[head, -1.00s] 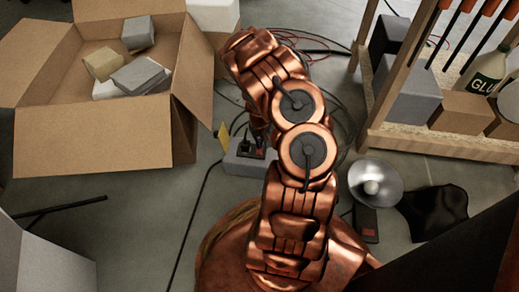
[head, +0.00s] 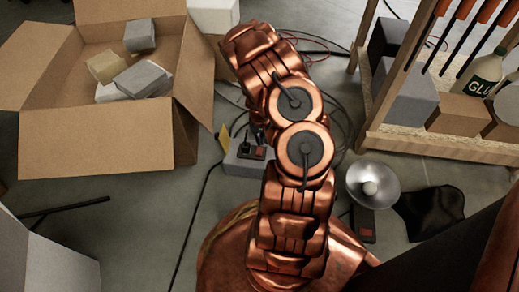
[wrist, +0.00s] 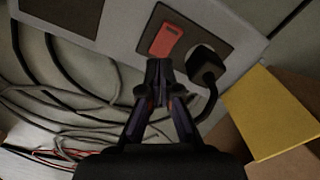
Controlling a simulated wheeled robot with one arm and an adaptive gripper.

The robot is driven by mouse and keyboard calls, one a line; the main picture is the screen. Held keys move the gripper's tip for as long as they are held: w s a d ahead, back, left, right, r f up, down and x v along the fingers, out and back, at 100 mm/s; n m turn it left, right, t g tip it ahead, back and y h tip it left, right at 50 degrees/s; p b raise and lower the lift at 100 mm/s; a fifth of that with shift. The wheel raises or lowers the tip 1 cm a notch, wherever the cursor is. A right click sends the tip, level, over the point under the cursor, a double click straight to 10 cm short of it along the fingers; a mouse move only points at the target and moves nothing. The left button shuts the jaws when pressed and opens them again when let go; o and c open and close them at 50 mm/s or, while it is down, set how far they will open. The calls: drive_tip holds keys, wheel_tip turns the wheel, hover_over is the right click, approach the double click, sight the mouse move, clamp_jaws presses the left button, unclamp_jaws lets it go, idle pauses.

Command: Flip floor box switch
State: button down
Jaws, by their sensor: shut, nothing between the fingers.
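The floor box (head: 243,163) is a low grey box on the floor, partly hidden behind my copper arm in the head view. In the wrist view the floor box (wrist: 125,28) fills the top. Its red rocker switch (wrist: 166,40) sits on a dark plate beside a black plug (wrist: 205,64). The switch also shows small in the head view (head: 260,153). My gripper (wrist: 158,65) is shut and empty, its fingertips just below the switch in the wrist picture. I cannot tell whether they touch it.
An open cardboard box (head: 95,150) holding several blocks stands at the left. Cables (wrist: 75,125) lie loose beside the floor box. A yellow piece (wrist: 270,112) is near the plug. A metal lamp (head: 372,186) and a wooden rack (head: 440,146) stand at the right.

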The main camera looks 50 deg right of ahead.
drive_tip(key=shift+r+p, duration=0.65)
drive_tip(key=shift+r, duration=1)
drive_tip(key=shift+r, duration=0.1)
wheel_tip(320, 180, up, 21)
drive_tip(key=p, duration=1)
hover_over(260, 149)
drive_tip(key=w+a, duration=0.1)
drive_tip(key=a, duration=0.4)
drive_tip(key=s+a+r+n+p, duration=0.15)
drive_tip(key=a+r+p, duration=0.35)
drive_tip(key=r, duration=0.5)
drive_tip(key=s+a+r+p, duration=0.2)
drive_tip(key=a+r+p, duration=0.3)
drive_tip(key=r, duration=0.5)
drive_tip(key=s+a+r+p, duration=0.2)
drive_tip(key=a+r+p, duration=0.25)
drive_tip(key=r, duration=0.55)
drive_tip(key=s+a+r+n+p, duration=0.1)
drive_tip(key=s+a+r+p, duration=0.3)
drive_tip(key=r, duration=0.5)
drive_tip(key=s+a+r+n+g+p, duration=0.1)
drive_tip(key=s+a+r+p, duration=0.3)
drive_tip(key=s+r+p, duration=0.4)
drive_tip(key=s+a+r+n+p, duration=0.1)
drive_tip(key=s+a+r+p, duration=0.3)
drive_tip(key=r, duration=0.5)
drive_tip(key=s+p, duration=0.2)
drive_tip(key=s, duration=0.1)
drive_tip(key=shift+a+r+g, duration=0.3)
drive_tip(key=shift+a+g, duration=0.1)
